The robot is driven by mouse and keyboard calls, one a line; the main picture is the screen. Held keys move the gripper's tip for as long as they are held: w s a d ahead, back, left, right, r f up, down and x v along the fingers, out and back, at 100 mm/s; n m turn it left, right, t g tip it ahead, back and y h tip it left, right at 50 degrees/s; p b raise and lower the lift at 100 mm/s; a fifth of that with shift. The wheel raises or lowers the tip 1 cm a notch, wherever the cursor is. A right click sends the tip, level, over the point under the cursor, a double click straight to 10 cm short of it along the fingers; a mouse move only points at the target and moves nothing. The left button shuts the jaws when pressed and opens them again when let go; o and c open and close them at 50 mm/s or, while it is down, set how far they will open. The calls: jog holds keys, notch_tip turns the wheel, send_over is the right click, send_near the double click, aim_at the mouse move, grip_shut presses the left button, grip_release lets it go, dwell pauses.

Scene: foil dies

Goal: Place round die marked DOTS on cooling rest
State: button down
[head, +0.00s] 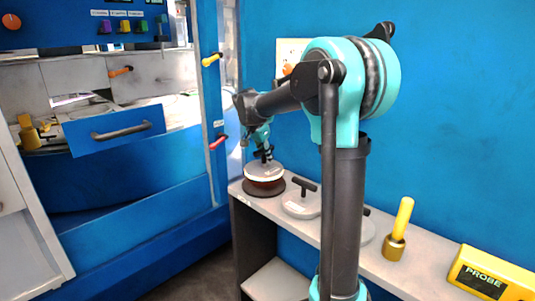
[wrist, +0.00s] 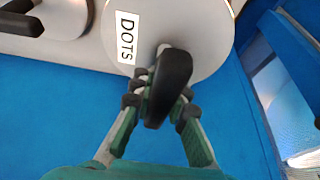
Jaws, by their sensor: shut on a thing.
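The round die marked DOTS (head: 263,168) is a pale grey disc with a black handle. Its white DOTS label shows in the wrist view (wrist: 126,37). My gripper (head: 262,153) is shut on the handle, and its fingers also close around it in the wrist view (wrist: 160,88). Below the die in the head view is a reddish-brown round body on a wider dark round base (head: 250,190), at the left end of the counter; it looks like the cooling rest. The die appears level right over it. I cannot tell whether they touch.
Another grey round die (head: 298,207) with a black T-handle stands just right on the counter (head: 380,272). A further disc is partly hidden behind my arm. A yellow-handled brass tool (head: 396,235) and a yellow PROBE box (head: 490,275) are farther right. A blue cabinet (head: 120,200) stands left.

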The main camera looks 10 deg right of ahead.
aim_at(260, 150)
jog(key=shift+f, duration=2.35)
jog(key=shift+f, duration=0.1)
jog(key=c, duration=1.5)
grip_release()
jog(key=v, duration=1.2)
